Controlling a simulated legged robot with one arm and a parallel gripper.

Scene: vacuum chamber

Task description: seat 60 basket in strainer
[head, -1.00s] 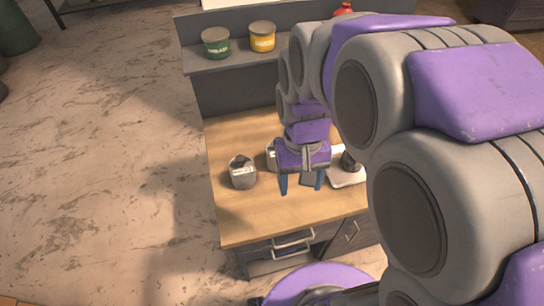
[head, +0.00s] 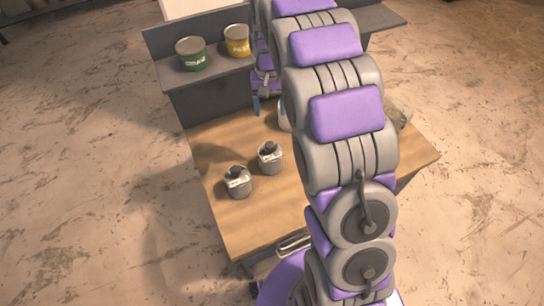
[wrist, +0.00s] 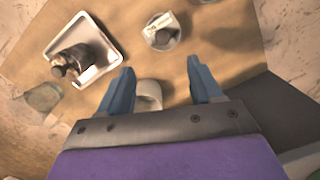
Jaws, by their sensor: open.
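Two grey round pots with white labels and dark tops stand on the wooden worktop in the head view, one at the left front (head: 237,184) and one behind it to the right (head: 270,158). I cannot read their labels, so I cannot tell which is the 60 basket. One pot (wrist: 162,34) shows at the top of the wrist view. A pale round cup (wrist: 148,94), possibly the strainer, stands between and below my fingers in the wrist view, partly hidden by the gripper body. My gripper (wrist: 163,86) is open and empty; it also shows near the shelf in the head view (head: 262,104).
A white tray (wrist: 112,58) holding a dark object is at upper left in the wrist view, with a clear jar (wrist: 43,97) beside it.

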